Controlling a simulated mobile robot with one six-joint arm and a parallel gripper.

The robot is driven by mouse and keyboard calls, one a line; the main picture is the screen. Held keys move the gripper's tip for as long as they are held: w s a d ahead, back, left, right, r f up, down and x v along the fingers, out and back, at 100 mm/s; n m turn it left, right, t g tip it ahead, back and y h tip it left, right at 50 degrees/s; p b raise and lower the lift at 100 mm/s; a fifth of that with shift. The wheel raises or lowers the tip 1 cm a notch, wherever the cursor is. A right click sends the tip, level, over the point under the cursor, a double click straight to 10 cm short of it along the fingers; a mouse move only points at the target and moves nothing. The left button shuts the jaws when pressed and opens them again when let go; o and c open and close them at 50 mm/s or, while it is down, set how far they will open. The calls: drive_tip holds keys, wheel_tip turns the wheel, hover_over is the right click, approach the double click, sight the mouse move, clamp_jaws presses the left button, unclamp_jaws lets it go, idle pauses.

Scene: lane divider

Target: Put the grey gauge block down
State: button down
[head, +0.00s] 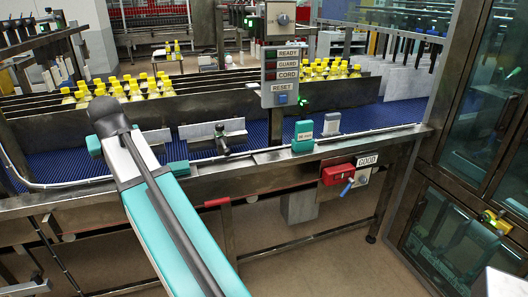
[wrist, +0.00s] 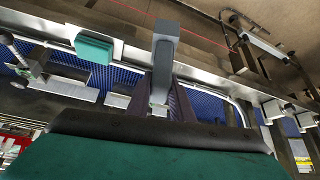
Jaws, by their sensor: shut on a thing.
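In the wrist view my gripper (wrist: 163,98) has its dark fingers closed around the grey gauge block (wrist: 165,45). The block is long and sticks out past the fingers toward the top of the picture. It overlaps the metal rail (wrist: 222,79) along the conveyor; I cannot tell whether it touches the rail or hangs above it. In the head view my arm reaches over the conveyor at the left, and its links hide the fingers and the held block.
A teal piece (head: 178,167) sits on the rail beside my arm, also in the wrist view (wrist: 94,46). A plate with a black handle (head: 222,140) stands to its right. Farther right are a labelled teal block (head: 302,136) and a pale grey block (head: 332,123). Yellow-capped bottles (head: 150,88) stand behind.

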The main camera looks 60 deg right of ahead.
drive_tip(key=s+d+m, duration=0.1)
drive_tip(key=s+d, duration=0.7)
drive_tip(key=d, duration=0.4)
drive_tip(key=s+d+h, duration=0.1)
drive_tip(key=s+d, duration=0.8)
drive_tip(key=d, duration=0.3)
drive_tip(key=s+d+m+p, duration=0.1)
drive_tip(key=s+d, duration=0.7)
drive_tip(key=d, duration=0.4)
drive_tip(key=shift+s+r+m+h, duration=0.25)
drive_tip(key=shift+r+m+h, duration=0.05)
drive_tip(key=shift+r, duration=0.15)
drive_tip(key=shift+d, duration=0.1)
drive_tip(key=w+d+p, duration=0.2)
drive_tip(key=d, duration=0.5)
drive_tip(key=w+d+f+p, duration=0.1)
drive_tip(key=w+d+p, duration=0.1)
drive_tip(key=d, duration=0.5)
drive_tip(key=shift+f+p, duration=0.2)
drive_tip(key=shift+p, duration=0.15)
drive_tip(key=shift+d, duration=0.1)
